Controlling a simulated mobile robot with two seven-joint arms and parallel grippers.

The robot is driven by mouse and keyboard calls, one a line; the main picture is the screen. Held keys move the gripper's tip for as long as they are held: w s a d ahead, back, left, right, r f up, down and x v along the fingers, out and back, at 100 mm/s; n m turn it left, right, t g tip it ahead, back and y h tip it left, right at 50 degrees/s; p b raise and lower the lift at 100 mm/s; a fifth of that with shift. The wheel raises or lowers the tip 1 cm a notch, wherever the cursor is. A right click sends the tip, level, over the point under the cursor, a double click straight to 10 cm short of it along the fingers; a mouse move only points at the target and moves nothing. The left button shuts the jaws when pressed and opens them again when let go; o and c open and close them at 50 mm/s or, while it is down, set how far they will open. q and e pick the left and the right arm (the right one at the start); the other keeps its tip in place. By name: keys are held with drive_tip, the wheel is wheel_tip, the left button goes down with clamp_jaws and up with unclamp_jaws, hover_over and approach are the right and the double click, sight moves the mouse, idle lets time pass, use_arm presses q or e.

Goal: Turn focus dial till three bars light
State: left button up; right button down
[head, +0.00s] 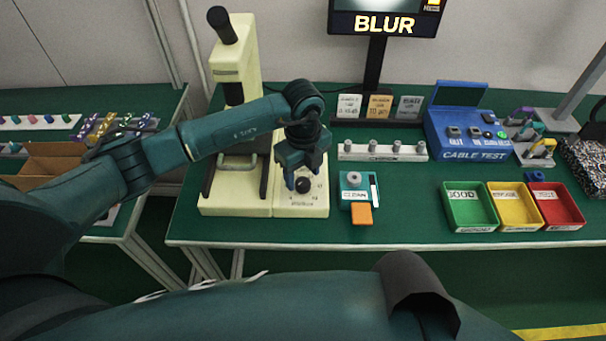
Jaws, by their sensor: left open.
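The focus dial is a small black knob (303,186) on the cream base panel (312,207) of the microscope (236,70). My left gripper (304,176) points down over the dial, its fingers open and close above or beside it. I cannot tell whether the fingers touch the dial. My right gripper is not in view.
Right of the microscope lies a teal CLEAN tray (346,206) with an orange piece. Farther right are a blue CABLE TEST box (470,138) and green (455,217), yellow (500,190) and red (575,217) bins. A white rack (353,153) stands behind the tray.

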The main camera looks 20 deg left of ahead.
use_arm(q)
drive_tip(key=shift+f, duration=0.9)
drive_tip(key=shift+c, duration=0.2)
drive_tip(key=c, duration=0.9)
